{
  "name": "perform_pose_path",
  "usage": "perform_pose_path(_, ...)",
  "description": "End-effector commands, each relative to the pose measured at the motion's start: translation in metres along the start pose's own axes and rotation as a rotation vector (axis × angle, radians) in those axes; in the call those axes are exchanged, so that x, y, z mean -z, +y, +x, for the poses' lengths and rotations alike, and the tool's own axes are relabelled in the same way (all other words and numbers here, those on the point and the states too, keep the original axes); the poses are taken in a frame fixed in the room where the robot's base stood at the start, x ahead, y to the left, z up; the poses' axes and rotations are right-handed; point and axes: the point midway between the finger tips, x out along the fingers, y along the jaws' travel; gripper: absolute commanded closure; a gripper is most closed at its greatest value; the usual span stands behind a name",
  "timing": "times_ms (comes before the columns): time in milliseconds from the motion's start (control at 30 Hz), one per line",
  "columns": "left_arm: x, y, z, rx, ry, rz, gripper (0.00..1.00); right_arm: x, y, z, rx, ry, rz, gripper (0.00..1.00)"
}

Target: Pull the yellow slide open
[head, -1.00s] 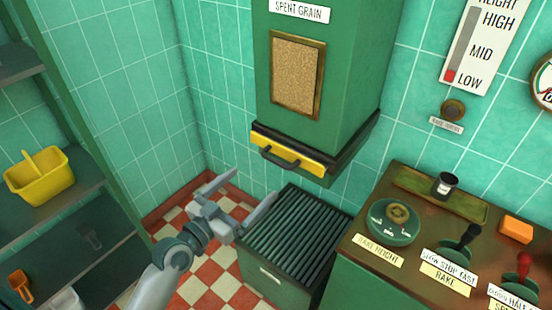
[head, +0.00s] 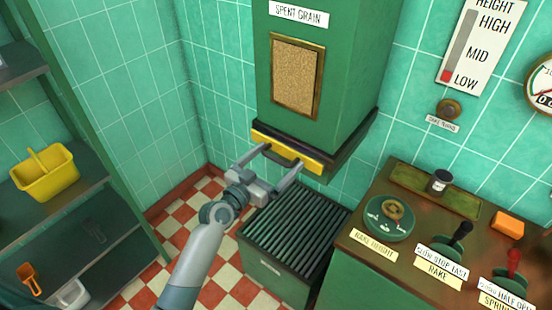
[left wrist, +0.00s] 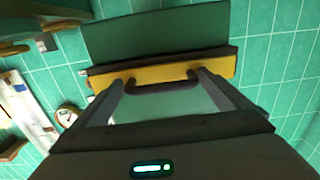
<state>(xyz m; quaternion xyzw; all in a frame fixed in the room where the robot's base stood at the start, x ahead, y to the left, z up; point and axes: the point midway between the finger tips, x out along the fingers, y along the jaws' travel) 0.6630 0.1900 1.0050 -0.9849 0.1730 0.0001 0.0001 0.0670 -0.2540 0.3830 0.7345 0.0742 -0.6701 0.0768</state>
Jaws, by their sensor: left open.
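The yellow slide (head: 314,165) sits at the bottom of the green spent grain hopper (head: 345,60), and it also shows in the left wrist view (left wrist: 222,68). A dark handle (head: 283,157) is on its front; the handle also shows in the left wrist view (left wrist: 165,86). My left gripper (head: 275,162) is open, its two fingers reaching up to the slide's front on either side of the handle. In the left wrist view the handle lies between the fingertips (left wrist: 160,84). I cannot tell whether the fingers touch it. My right gripper is out of view.
A slatted green bin (head: 297,232) stands on the floor below the hopper. A control console (head: 350,262) with levers and a dial is at the right. Shelves with a yellow basket (head: 45,172) are at the left. Checkered floor lies between.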

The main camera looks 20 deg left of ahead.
Motion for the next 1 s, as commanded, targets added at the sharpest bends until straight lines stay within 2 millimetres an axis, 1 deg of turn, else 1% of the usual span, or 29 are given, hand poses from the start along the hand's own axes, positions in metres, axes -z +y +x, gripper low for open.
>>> perform_pose_path(133, 0.0, 0.0, 0.0, 0.0, 0.0, 0.0, 0.04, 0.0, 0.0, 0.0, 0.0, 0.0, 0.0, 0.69)
perform_pose_path(167, 0.0, 0.0, 0.0, 0.0, 0.0, 0.0, 0.09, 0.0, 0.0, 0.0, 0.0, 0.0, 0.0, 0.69)
perform_pose_path(200, 0.0, 0.0, 0.0, 0.0, 0.0, 0.0, 0.18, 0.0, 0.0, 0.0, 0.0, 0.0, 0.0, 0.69)
perform_pose_path(267, 0.0, 0.0, 0.0, 0.0, 0.0, 0.0, 0.32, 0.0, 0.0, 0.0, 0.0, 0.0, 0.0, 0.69)
perform_pose_path(300, 0.0, 0.0, 0.0, -0.001, 0.0, 0.0, 0.42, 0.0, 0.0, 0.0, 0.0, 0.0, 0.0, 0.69)
perform_pose_path(333, 0.0, 0.0, 0.0, -0.001, 0.0, 0.0, 0.49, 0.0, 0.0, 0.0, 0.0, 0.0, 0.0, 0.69)
perform_pose_path(367, 0.0, 0.0, 0.0, -0.001, 0.0, 0.0, 0.51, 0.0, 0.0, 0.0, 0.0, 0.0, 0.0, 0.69)
perform_pose_path(467, -0.001, 0.0, -0.003, -0.001, -0.001, 0.0, 0.51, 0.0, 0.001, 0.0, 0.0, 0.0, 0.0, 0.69)
perform_pose_path(567, -0.002, 0.0, -0.011, -0.001, -0.004, 0.002, 0.51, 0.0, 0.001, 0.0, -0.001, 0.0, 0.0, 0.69)
perform_pose_path(667, -0.003, 0.0, -0.028, -0.002, -0.005, 0.003, 0.51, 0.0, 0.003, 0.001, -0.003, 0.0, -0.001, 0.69)
perform_pose_path(900, -0.003, 0.001, -0.079, -0.003, -0.007, 0.004, 0.51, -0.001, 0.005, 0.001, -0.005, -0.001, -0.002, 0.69)
perform_pose_path(1000, -0.003, 0.001, -0.098, -0.004, -0.006, 0.002, 0.51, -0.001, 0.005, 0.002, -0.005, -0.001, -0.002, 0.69)
